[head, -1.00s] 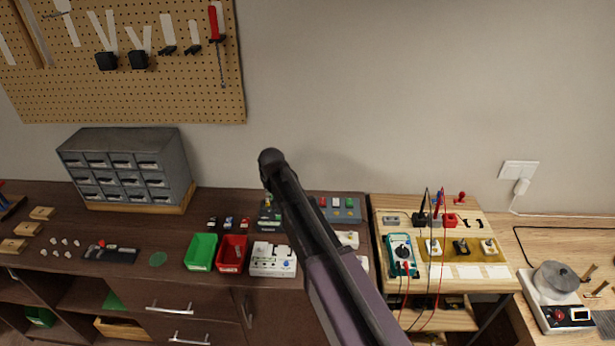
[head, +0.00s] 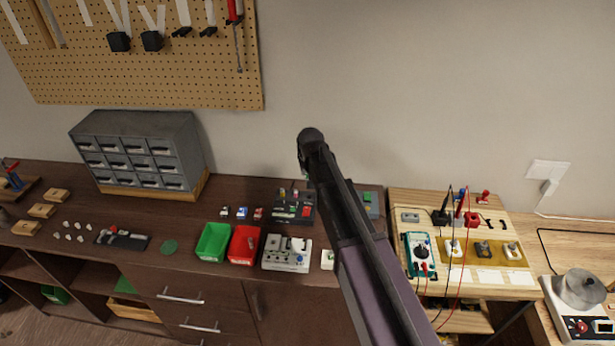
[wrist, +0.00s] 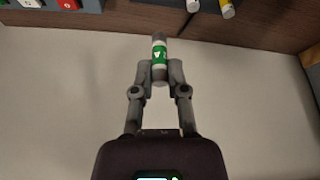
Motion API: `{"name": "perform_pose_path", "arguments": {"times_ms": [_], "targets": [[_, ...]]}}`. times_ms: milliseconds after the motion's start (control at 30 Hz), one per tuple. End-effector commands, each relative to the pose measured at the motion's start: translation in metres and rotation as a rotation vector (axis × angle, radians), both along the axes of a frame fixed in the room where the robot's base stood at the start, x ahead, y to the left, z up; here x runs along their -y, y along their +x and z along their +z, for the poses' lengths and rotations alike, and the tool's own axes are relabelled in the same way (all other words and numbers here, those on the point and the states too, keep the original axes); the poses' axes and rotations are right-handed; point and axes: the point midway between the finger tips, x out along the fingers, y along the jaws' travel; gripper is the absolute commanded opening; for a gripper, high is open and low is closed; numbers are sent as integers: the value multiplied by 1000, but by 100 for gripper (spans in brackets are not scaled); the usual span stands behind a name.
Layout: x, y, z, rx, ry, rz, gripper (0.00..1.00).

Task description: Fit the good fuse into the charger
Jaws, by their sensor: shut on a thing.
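My gripper (wrist: 160,75) is shut on a small cylinder (wrist: 159,55) with a green label and pale and grey ends, which looks like the fuse. The cylinder points away from my wrist, held between both fingertips. In the head view my dark arm hides the gripper and the fuse. A dark unit (head: 293,207) with small coloured parts stands on the bench beside my arm. A light grey box (head: 287,254) with fittings on top sits in front of it. I cannot tell which of these is the charger.
A green bin (head: 213,242) and a red bin (head: 243,245) stand left of the grey box. A drawer cabinet (head: 140,152) is at the back left. A wooden board (head: 410,200) with a teal meter (head: 420,253) and leads is on the right.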

Motion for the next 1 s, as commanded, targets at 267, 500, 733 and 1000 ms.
{"name": "perform_pose_path", "arguments": {"times_ms": [267,500,733,1000], "targets": [[4,-1,-20,2,0,0,0],[6,-1,-25,3,0,1,0],[6,-1,-24,3,0,1,0],[5,-1,-32,3,0,1,0]]}}
